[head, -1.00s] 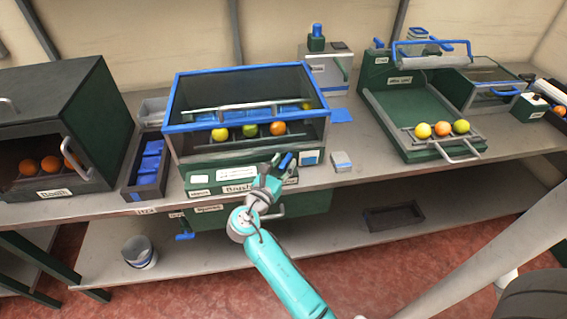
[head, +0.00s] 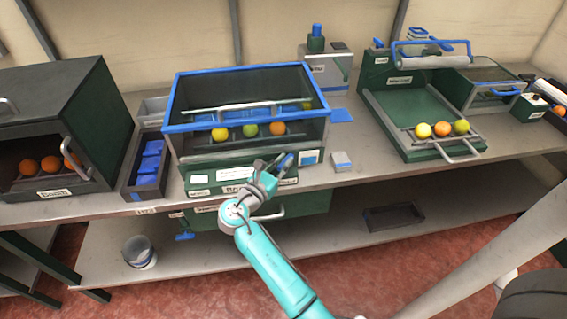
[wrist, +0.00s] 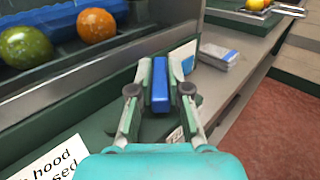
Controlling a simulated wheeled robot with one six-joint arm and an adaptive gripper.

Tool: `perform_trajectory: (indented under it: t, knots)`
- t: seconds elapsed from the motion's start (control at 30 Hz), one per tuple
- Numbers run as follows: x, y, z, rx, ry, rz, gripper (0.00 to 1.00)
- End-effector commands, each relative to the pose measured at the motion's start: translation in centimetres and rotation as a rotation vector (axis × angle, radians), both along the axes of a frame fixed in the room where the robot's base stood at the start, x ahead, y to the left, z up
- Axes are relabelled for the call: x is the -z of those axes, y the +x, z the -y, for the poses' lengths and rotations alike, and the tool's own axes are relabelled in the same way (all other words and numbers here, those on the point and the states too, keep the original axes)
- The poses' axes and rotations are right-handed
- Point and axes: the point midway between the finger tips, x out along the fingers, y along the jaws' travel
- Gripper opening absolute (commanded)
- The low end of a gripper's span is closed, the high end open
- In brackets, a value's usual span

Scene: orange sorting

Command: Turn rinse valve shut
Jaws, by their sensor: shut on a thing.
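The blue lever (wrist: 160,84), which I take to be the rinse valve handle, stands on the green front panel of the brush machine (head: 250,190). In the wrist view it sits between my gripper's two fingers (wrist: 160,90), which are shut on it. In the head view my gripper (head: 270,170) is at the panel's right part, with the blue lever tip (head: 285,161) showing just beyond it. My gripper hides part of the panel and its label. The lever's base is hidden.
Above the panel is a blue-rimmed glazed hood (head: 245,126) with fruit behind it. A drawer handle (head: 268,215) is below the panel.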

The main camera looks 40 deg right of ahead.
Motion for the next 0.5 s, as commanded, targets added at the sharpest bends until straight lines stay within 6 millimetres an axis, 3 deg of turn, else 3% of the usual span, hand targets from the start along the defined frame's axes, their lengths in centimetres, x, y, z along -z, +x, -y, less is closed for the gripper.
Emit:
perform_trajectory:
  t: [0.2, 0.5]
  knots:
    - [0.00, 0.20, -0.05, 0.113, 0.000, 0.000, 0.00]
    - [0.03, 0.13, -0.08, 0.129, 0.000, 0.000, 0.00]
